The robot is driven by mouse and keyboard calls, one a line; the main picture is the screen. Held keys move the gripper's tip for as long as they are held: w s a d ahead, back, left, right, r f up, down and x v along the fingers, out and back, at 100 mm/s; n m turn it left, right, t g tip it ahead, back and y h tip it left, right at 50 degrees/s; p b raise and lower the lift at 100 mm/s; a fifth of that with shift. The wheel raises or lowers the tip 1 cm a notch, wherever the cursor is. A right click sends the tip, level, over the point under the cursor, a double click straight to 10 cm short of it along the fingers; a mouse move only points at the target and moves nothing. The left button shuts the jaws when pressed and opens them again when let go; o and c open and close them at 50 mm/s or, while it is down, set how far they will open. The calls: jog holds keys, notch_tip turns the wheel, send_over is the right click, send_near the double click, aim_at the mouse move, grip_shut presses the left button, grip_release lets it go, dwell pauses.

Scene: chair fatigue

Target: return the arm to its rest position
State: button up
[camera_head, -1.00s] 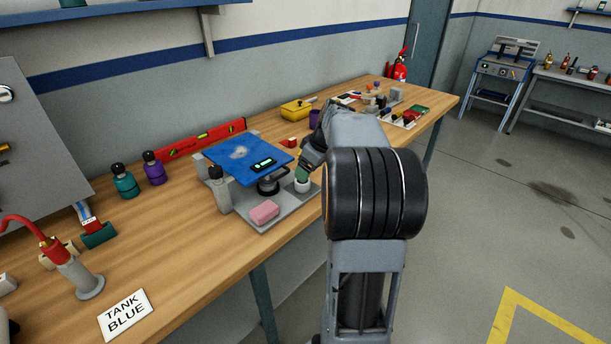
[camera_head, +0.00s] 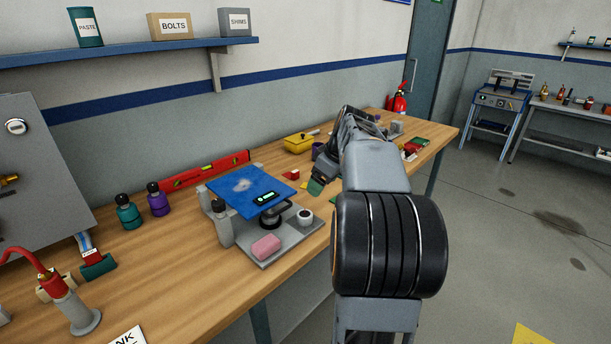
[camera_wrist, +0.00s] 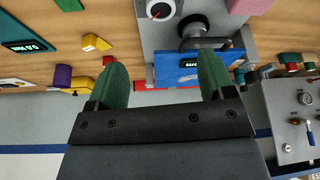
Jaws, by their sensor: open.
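My arm rises in the centre right of the head view. My gripper (camera_head: 317,184), with green finger pads, hangs above the bench, right of the grey stand and apart from it. In the wrist view my gripper (camera_wrist: 162,76) has its two green fingers spread wide with nothing held between them. The grey stand (camera_head: 283,250) bears a tilted blue plate (camera_head: 228,198) with a small display, a pink block (camera_head: 266,246) and a small white cup (camera_head: 305,217) with dark contents. The cup also shows at the top of the wrist view (camera_wrist: 151,20).
The wooden bench (camera_head: 180,268) runs along the wall. A teal bottle (camera_head: 127,212), a purple bottle (camera_head: 158,199), a red level (camera_head: 205,169) and a yellow case (camera_head: 299,143) stand on it. A shelf (camera_head: 130,45) hangs above. Open floor (camera_head: 500,230) lies to the right.

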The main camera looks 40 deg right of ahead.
jog(key=s+a+f+m+g+h+p, duration=0.1)
jog(key=s+a+f+m, duration=0.2)
jog(key=f+m, duration=0.25)
jog(key=s+a+p, duration=0.2)
jog(key=s+a, duration=0.3)
jog(key=a, duration=0.5)
jog(key=s+a+n+p, duration=0.1)
jog(key=s+a+p, duration=0.2)
jog(key=a, duration=0.8)
jog(key=shift+s+r+h, duration=0.15)
jog(key=shift+s+h, duration=0.15)
jog(key=shift+s, duration=0.9)
